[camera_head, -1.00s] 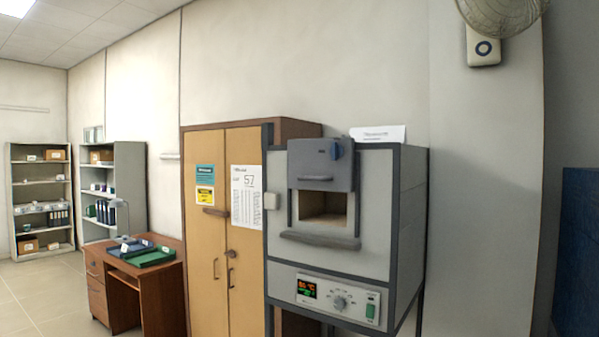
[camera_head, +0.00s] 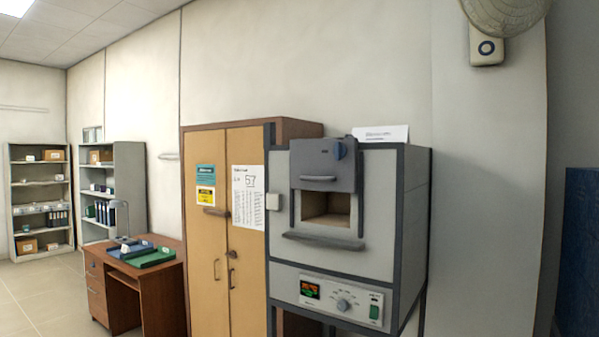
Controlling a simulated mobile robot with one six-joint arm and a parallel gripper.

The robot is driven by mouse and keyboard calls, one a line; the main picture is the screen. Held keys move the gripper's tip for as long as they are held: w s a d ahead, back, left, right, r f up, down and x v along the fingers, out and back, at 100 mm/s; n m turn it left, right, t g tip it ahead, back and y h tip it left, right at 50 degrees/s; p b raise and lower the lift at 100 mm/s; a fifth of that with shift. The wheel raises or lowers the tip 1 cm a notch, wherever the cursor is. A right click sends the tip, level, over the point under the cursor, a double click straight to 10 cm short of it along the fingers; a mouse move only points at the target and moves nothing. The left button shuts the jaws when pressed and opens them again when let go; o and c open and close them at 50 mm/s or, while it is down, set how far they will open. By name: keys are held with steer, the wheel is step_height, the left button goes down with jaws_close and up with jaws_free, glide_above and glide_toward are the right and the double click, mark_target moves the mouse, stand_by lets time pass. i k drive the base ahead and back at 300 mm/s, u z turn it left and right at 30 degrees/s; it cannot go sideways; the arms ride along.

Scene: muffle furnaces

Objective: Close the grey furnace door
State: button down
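The grey furnace (camera_head: 378,220) stands on a dark-framed stand right of the middle of the view. Its grey door (camera_head: 325,164) is raised, with a bar handle (camera_head: 318,178) near its lower edge. Below the door the chamber opening (camera_head: 327,208) shows its tan inside, so the furnace is open. A dark ledge (camera_head: 322,241) juts out under the opening. The control panel (camera_head: 340,297) below has a lit display, a knob and a green switch. My gripper is not in view.
A wooden cabinet (camera_head: 240,180) stands close on the furnace's left. A desk (camera_head: 155,285) with folders and a lamp is further left, with shelves (camera_head: 40,190) behind. A wall fan (camera_head: 500,15) hangs at the upper right. A dark blue object (camera_head: 580,250) stands at the right edge.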

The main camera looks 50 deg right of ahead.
mark_target(313, 167)
steer(key=u, duration=0.05)
steer(key=i, duration=1)
steer(key=z, duration=0.05)
